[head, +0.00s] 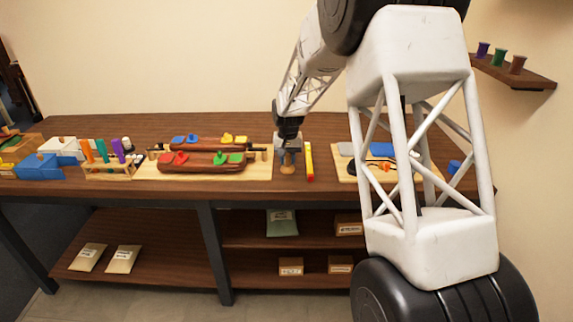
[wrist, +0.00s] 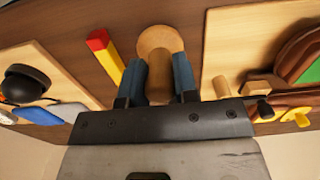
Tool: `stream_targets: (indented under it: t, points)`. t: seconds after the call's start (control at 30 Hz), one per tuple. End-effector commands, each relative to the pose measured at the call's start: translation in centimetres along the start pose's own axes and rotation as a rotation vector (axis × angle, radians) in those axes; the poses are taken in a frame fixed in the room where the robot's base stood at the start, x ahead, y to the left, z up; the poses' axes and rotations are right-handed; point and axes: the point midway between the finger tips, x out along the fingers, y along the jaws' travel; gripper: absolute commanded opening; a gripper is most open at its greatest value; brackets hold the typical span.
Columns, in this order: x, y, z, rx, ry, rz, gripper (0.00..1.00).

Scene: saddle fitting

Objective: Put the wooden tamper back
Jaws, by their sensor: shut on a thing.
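The wooden tamper (wrist: 156,42), with a wide round end, is held between the blue fingers of my gripper (wrist: 158,78). My gripper (head: 288,152) hangs over the front of the bench, between the two pale boards. A bit of the tamper (head: 287,169) shows below the fingers in the head view. The fingers hide part of its shaft. I cannot tell whether its lower end touches the bench.
A yellow bar with a red end (head: 309,162) lies close right of my gripper. The left board (head: 147,174) carries dark red saddle pieces (head: 205,162) and wooden pegs (wrist: 221,87). The right board (head: 344,178) holds blocks and a black tool. A tool rack (head: 107,174) stands left.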

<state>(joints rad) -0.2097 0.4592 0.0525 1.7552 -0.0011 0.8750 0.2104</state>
Motion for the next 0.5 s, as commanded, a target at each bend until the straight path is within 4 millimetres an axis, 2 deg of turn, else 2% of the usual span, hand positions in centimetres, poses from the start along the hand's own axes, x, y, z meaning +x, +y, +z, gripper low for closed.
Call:
stream_targets:
  t: [0.2,0.5]
  points:
    - [0.1,-0.4,-1.8,0.000,0.001,0.000,0.11]
    - [0.1,-0.4,-2.1,0.000,0.000,0.000,0.11]
